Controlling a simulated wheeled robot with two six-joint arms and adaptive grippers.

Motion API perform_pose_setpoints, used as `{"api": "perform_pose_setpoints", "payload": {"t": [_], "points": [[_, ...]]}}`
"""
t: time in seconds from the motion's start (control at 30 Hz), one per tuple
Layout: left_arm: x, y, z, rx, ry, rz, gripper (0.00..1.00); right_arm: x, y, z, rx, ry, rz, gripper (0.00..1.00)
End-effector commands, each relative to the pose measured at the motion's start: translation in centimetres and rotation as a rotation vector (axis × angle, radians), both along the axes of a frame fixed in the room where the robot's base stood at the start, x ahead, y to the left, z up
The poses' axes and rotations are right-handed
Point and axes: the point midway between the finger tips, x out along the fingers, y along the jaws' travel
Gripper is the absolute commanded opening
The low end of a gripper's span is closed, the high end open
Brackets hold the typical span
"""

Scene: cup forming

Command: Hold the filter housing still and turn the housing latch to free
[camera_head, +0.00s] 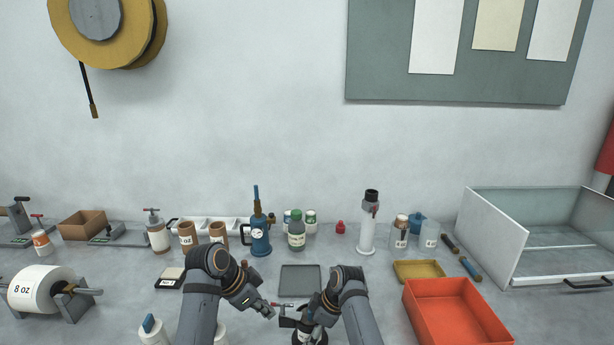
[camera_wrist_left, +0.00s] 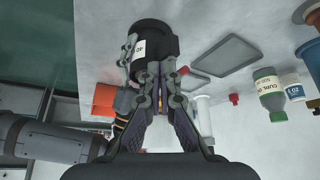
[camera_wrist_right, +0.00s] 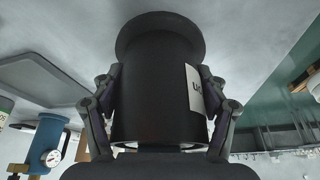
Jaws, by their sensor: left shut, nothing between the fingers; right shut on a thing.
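The filter housing, a dark cylinder with a flared end and a white label, fills the right wrist view (camera_wrist_right: 152,85). It stands low in the head view, mostly hidden by my right gripper (camera_head: 308,322). My right gripper's fingers close on both its sides. A small lever with a red part, seemingly the latch (camera_head: 284,305), sticks out to the left of the housing. It also shows in the left wrist view (camera_wrist_left: 197,74). My left gripper (camera_head: 270,312) is shut and empty beside the lever's end. Whether they touch I cannot tell. The housing (camera_wrist_left: 152,38) lies beyond the left fingertips.
A grey tray (camera_head: 300,280) lies just behind the grippers. An orange bin (camera_head: 455,312) and a yellow tray (camera_head: 418,271) are to the right. A blue pump can (camera_head: 260,238), a green bottle (camera_head: 296,232) and a white cylinder (camera_head: 366,235) stand along the back.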

Motion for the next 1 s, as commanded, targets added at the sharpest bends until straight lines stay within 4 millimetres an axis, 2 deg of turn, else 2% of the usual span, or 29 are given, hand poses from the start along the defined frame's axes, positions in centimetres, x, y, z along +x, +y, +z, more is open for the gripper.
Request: {"api": "perform_pose_setpoints", "payload": {"t": [0.03, 0.27, 0.37, 0.5, 0.63, 0.8, 1.0], "points": [[-0.1, 0.1, -0.1, 0.000, 0.000, 0.000, 0.00, -0.2, -0.1, -0.5, -0.005, 0.008, 0.000, 0.23], [0.0, 0.1, 0.1, 0.000, 0.000, -0.001, 0.00, -0.2, -0.1, -0.5, -0.005, 0.008, 0.000, 0.23], [0.9, 0.7, 2.0, 0.002, -0.005, -0.002, 0.00, -0.2, -0.1, -0.5, -0.005, 0.008, 0.000, 0.23], [2.3, 1.7, 5.5, 0.001, -0.004, -0.001, 0.00, -0.2, -0.1, -0.5, -0.005, 0.008, 0.000, 0.23], [2.7, 2.1, 6.9, 0.000, 0.000, 0.000, 0.00, -0.2, -0.1, -0.5, -0.005, 0.008, 0.000, 0.23], [2.7, 2.1, 6.5, 0.000, 0.002, 0.000, 0.00, -0.2, -0.1, -0.5, -0.005, 0.008, 0.000, 0.23], [2.7, 2.1, 3.9, -0.001, 0.005, 0.000, 0.00, -0.2, -0.1, -0.5, -0.005, 0.008, 0.000, 0.23]]}}
